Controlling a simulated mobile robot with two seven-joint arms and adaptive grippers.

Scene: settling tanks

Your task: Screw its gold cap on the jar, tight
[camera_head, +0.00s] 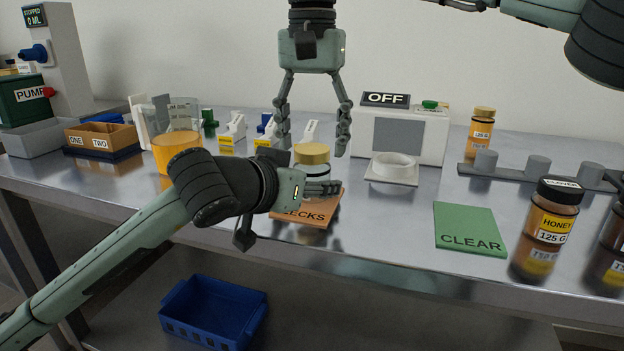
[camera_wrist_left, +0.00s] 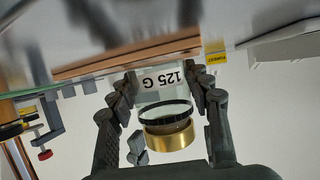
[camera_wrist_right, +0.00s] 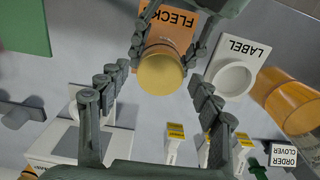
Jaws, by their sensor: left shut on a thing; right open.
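The clear jar (camera_head: 312,174) stands on the orange FLECKS mat (camera_head: 318,213), with the gold cap (camera_head: 311,154) on top. In the left wrist view the jar's 125 G label (camera_wrist_left: 161,79) shows, and a dark ring lies between the jar and the cap (camera_wrist_left: 170,136); I cannot tell how tight the cap is. My left gripper (camera_head: 325,188) is shut on the jar's body from the side. My right gripper (camera_head: 312,145) points down, open, its fingers either side above the cap. The right wrist view shows the cap (camera_wrist_right: 161,72) centred between its fingertips.
A white machine with an OFF sign (camera_head: 386,99) stands behind, with a white ring holder (camera_head: 392,167) before it. The green CLEAR mat (camera_head: 469,229) and a HONEY jar (camera_head: 551,211) are right. An amber container (camera_head: 172,150) stands left, behind my left arm.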

